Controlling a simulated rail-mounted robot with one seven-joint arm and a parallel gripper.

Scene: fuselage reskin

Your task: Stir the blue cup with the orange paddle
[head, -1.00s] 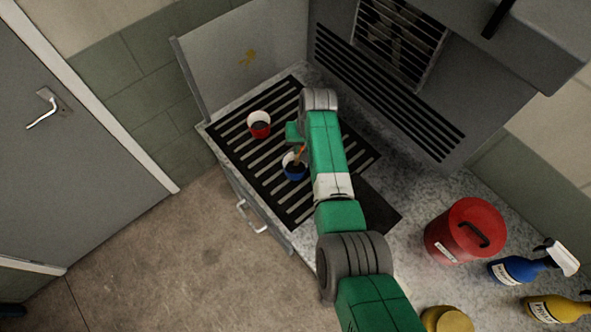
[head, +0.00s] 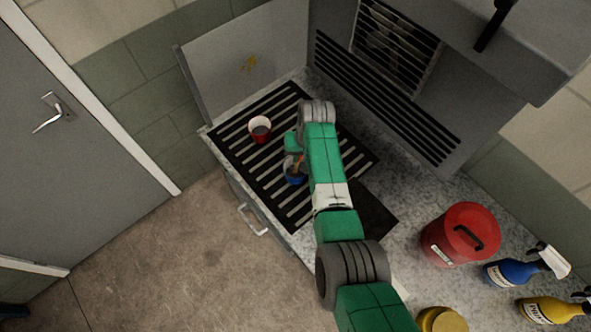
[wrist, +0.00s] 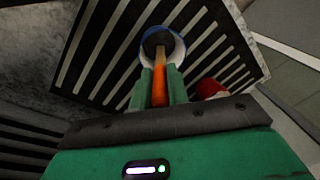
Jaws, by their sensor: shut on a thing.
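The blue cup (head: 293,178) stands on the slotted black grate, partly hidden by my arm in the head view. In the wrist view the cup (wrist: 177,48) shows its white rim and dark contents. The orange paddle (wrist: 160,88) is held between the two green fingers of my gripper (wrist: 160,85), which is shut on its handle. The paddle's far end reaches over the cup's mouth and appears to be inside it; its tip is hard to make out. The paddle (head: 301,160) also shows as a small orange streak in the head view.
A red cup (head: 260,130) with dark contents stands on the grate (head: 232,150), behind and left of the blue cup. A red canister (head: 460,235), a blue spray bottle (head: 515,271), a yellow one (head: 552,310) and a yellow lid (head: 441,320) are at right. A grey panel (head: 250,70) borders the grate.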

